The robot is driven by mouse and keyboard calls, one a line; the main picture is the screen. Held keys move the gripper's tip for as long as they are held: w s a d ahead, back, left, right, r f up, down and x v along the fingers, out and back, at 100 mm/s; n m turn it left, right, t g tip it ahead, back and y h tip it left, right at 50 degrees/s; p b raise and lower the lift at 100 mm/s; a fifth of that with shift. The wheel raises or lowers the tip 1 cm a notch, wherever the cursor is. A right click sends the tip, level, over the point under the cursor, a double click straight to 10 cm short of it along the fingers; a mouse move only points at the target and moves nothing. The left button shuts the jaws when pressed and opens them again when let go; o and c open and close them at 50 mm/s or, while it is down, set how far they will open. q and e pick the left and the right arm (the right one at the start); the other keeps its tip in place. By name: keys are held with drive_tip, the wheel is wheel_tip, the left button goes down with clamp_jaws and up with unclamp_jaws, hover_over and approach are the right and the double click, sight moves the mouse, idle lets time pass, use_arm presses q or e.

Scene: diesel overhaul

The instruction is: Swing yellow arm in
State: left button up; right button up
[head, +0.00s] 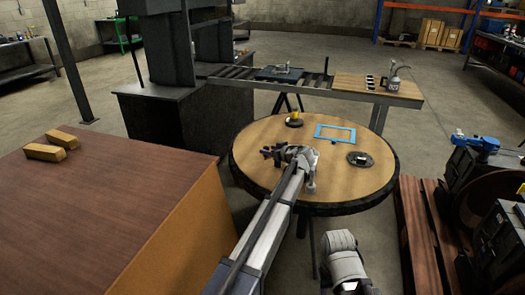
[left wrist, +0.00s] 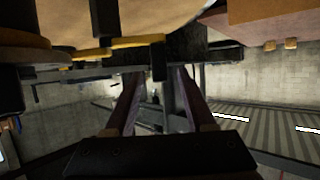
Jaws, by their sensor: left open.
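A small yellow part (head: 295,114) stands on a dark round base at the back of the round wooden table (head: 240,160). In the left wrist view a yellow bar (left wrist: 118,43) runs along a wooden surface, with a black block by its right end. I cannot tell whether these are the same yellow thing. My left gripper (head: 268,153) is above the table's left half, short of the yellow part. Its two fingers (left wrist: 155,85) are apart in the left wrist view, with nothing visible held between them.
A blue frame (head: 335,133) and a dark round fitting (head: 360,158) lie on the table's right half. A brown box (head: 120,200) with two brass-coloured blocks (head: 52,146) fills the left. A roller conveyor (head: 260,78) stands behind, and machinery on pallets (head: 430,235) at the right.

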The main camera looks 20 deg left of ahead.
use_arm(q)
drive_tip(key=b+x, duration=0.2)
drive_tip(key=x, duration=0.4)
drive_tip(key=shift+f, duration=0.15)
drive_tip(key=shift+w, duration=0.1)
clamp_jaws()
idle(1.1)
